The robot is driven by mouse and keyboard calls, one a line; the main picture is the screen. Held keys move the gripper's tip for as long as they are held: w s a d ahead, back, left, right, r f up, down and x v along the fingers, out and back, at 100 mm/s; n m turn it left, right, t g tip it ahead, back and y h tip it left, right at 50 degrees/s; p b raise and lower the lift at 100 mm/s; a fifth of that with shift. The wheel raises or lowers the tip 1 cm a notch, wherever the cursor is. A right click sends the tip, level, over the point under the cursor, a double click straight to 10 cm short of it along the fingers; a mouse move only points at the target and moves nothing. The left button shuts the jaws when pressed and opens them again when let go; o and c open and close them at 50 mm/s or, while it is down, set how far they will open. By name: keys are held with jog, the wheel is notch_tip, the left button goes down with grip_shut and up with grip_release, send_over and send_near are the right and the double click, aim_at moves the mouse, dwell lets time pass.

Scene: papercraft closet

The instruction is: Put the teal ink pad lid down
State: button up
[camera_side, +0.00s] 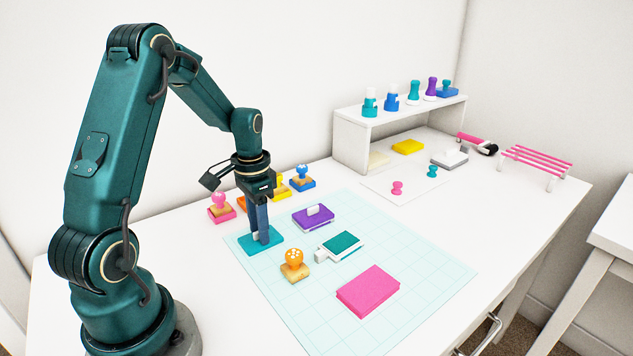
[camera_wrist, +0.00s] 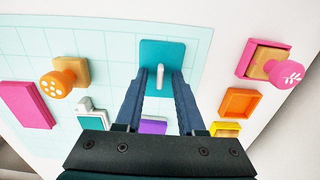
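The teal ink pad lid (camera_side: 278,241) lies flat at the left corner of the pale grid mat, its white handle pointing up. It also shows in the wrist view (camera_wrist: 174,48), with the handle (camera_wrist: 160,74) between my fingers. My gripper (camera_side: 261,238) points down over the lid. In the wrist view my gripper (camera_wrist: 160,84) is open, with a gap between each finger and the handle. The open teal ink pad (camera_side: 341,244) with a white case sits on the mat to the right of the lid.
An orange stamp (camera_side: 294,266), a pink block (camera_side: 368,290) and a purple pad (camera_side: 314,217) are on the mat (camera_side: 420,262). A pink stamp (camera_side: 221,208), a blue stamp (camera_side: 302,178) and an orange tray (camera_wrist: 240,102) stand near the lid. A white shelf (camera_side: 349,140) is at the back.

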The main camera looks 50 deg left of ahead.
notch_tip(320, 180, up, 12)
jog(key=f, duration=0.1)
jog(key=s+d+r+t, duration=0.1)
jog(key=s+d, duration=0.3)
jog(key=d, duration=0.4)
jog(key=s+d+r+t, duration=0.2)
jog(key=s+d+t, duration=0.2)
jog(key=d, duration=0.5)
jog(key=shift+s+r+t, duration=0.2)
jog(key=shift+s+t, duration=0.1)
jog(key=shift+s, duration=0.3)
